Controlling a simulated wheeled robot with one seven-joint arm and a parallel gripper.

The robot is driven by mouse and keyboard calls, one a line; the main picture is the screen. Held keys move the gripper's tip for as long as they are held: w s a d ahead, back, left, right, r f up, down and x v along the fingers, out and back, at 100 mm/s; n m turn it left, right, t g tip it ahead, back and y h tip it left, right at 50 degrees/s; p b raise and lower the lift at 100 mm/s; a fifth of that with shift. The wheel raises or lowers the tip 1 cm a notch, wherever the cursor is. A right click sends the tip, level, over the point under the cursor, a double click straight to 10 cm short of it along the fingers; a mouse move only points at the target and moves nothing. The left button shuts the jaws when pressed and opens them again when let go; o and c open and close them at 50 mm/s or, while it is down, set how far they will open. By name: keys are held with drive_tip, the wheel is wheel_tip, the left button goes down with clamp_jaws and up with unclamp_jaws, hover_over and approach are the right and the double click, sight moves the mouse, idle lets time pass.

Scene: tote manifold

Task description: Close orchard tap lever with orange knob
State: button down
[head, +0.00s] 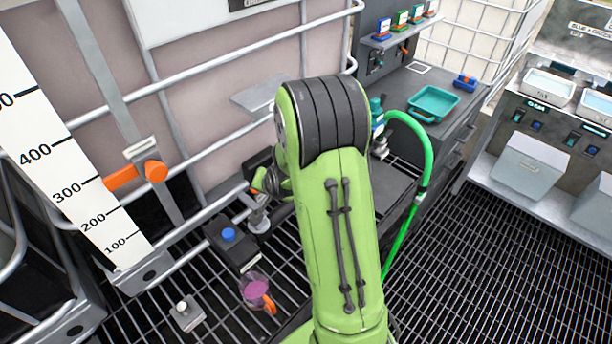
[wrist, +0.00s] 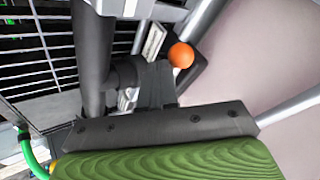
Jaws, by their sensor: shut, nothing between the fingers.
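In the wrist view, the round orange knob (wrist: 181,54) stands at the tip of a dark lever, against the pale tote wall. My gripper (wrist: 157,80) reaches up from the bottom of that view; its dark fingers are shut and empty, just below and left of the knob. I cannot tell whether they touch the knob or lever. In the head view, my green arm hides the orange knob and most of the tap. A grey pipe fitting (head: 258,216) shows left of my arm, below the partly visible wrist end.
A jug with purple contents (head: 254,288) and an orange handle stands on the grating below. A black box with a blue button (head: 228,235) is beside it. Metal cage bars (head: 215,82) front the tote. A green hose (head: 425,150) hangs right of my arm. Open grating lies at right.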

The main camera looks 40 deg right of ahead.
drive_tip(key=shift+w+a+b, duration=0.45)
drive_tip(key=shift+w+a, duration=0.05)
drive_tip(key=shift+w, duration=0.05)
drive_tip(key=shift+w+r, duration=0.1)
idle(0.3)
